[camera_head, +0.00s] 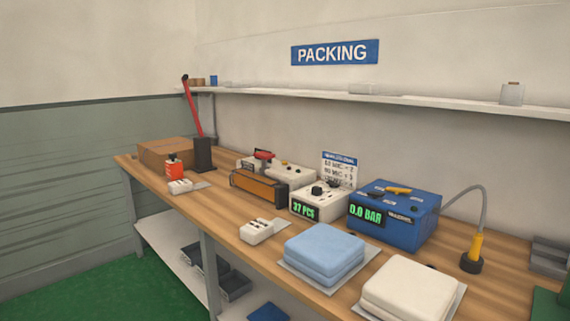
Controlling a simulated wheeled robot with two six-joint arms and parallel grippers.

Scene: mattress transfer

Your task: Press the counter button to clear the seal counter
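The seal counter (331,199) is a small white box on the wooden bench, near the middle of the view. Its green display (303,209) reads 37 PCS. A black knob or button (317,190) stands on its top; I cannot tell which it is. Behind it stands a small sign (340,170) with lines of text, too small to read fully. A white block with small dark marks (257,231) lies on the bench in front of the counter. Neither of my grippers shows in this view.
A blue box (414,228) reading 0.0 BAR stands right of the counter. Left of it is a sealer (260,187). Folded blue (324,253) and cream (408,289) pads lie at the front. A yellow-handled tool with a hose (475,248) stands at the right.

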